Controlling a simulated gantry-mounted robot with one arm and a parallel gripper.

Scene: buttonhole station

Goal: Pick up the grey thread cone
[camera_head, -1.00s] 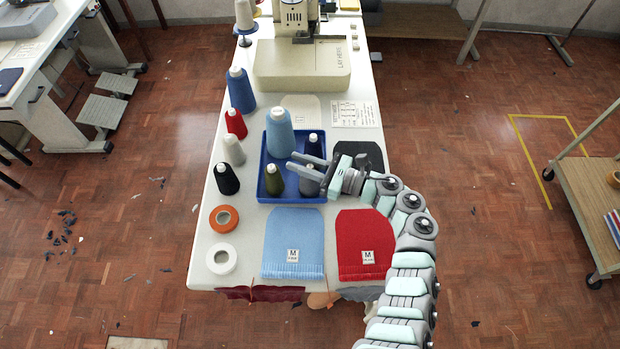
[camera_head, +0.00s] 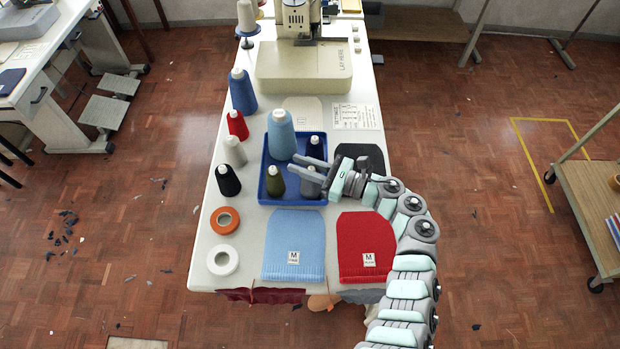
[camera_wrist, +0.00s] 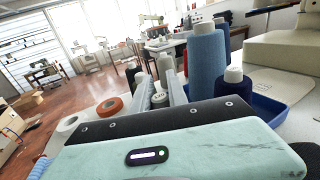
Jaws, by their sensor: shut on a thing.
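The grey thread cone (camera_head: 311,187) stands in the front right corner of the blue tray (camera_head: 266,197). My gripper (camera_head: 302,166) reaches in from the right, with its fingers around the upper part of this cone, shut on it. The fingers partly hide the cone in the head view. In the wrist view the grey cone (camera_wrist: 160,99) shows low between the two fingers. It still looks to be down in the tray; any gap under it cannot be seen.
Also in the tray are a light blue cone (camera_head: 281,135), an olive cone (camera_head: 275,181) and a navy cone (camera_head: 315,148), close to my gripper. A paler grey cone (camera_head: 234,151) and a black cone (camera_head: 228,181) stand left of the tray. Flat knit panels lie in front.

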